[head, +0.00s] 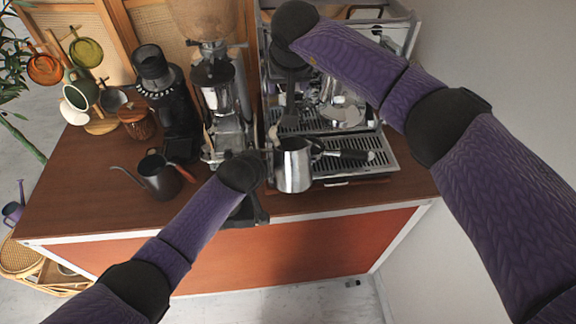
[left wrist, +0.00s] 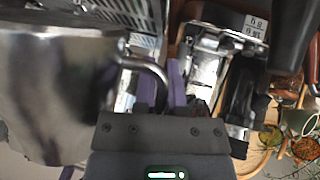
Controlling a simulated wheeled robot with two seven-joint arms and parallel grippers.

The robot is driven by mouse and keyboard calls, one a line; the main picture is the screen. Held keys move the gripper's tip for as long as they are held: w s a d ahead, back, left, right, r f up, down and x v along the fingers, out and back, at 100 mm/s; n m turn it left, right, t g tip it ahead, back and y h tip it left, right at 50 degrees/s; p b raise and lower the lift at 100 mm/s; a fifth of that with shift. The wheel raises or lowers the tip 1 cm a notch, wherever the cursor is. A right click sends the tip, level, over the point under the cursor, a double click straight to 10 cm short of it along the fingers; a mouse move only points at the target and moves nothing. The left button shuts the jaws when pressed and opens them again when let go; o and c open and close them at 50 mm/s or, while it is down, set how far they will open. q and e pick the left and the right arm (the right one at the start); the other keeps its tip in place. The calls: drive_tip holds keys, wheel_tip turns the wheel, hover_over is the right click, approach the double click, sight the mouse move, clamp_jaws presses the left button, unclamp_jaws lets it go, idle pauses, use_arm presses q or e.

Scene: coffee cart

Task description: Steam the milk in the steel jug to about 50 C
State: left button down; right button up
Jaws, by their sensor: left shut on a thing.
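The steel jug (head: 293,168) is upright in the head view, in front of the espresso machine (head: 392,36) and its drip tray (head: 378,166). My left gripper (head: 266,160) is beside the jug's left side. In the left wrist view the jug (left wrist: 50,90) fills the left, and my left gripper (left wrist: 160,92) is shut on its handle. The milk inside cannot be made out. My right gripper (head: 290,110) points down in front of the espresso machine, above and behind the jug. Its fingertips are too dark and small to tell their opening. The steam wand cannot be clearly picked out.
A portafilter (head: 345,153) with a dark handle lies at the drip tray. Grinders (head: 222,90) (head: 155,72) stand left of the machine. A dark kettle (head: 158,178), a wooden canister (head: 137,123) and a mug tree (head: 100,127) are farther left. The front-left counter is clear.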

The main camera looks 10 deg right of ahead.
wheel_tip(320, 180, up, 8)
idle(0.4)
use_arm(q)
drive_tip(key=shift+s, duration=0.1)
idle(0.9)
drive_tip(key=shift+s+f, duration=0.8)
drive_tip(key=shift+s, duration=0.05)
use_arm(e)
drive_tip(key=shift+r, duration=0.2)
drive_tip(key=shift+f, duration=0.2)
use_arm(q)
drive_tip(key=s+f, duration=0.5)
drive_tip(key=shift+s+d+f, duration=0.15)
drive_tip(key=shift+s+f, duration=0.1)
drive_tip(key=shift+s, duration=0.15)
drive_tip(key=shift+s, duration=0.1)
use_arm(e)
drive_tip(key=shift+r, duration=0.1)
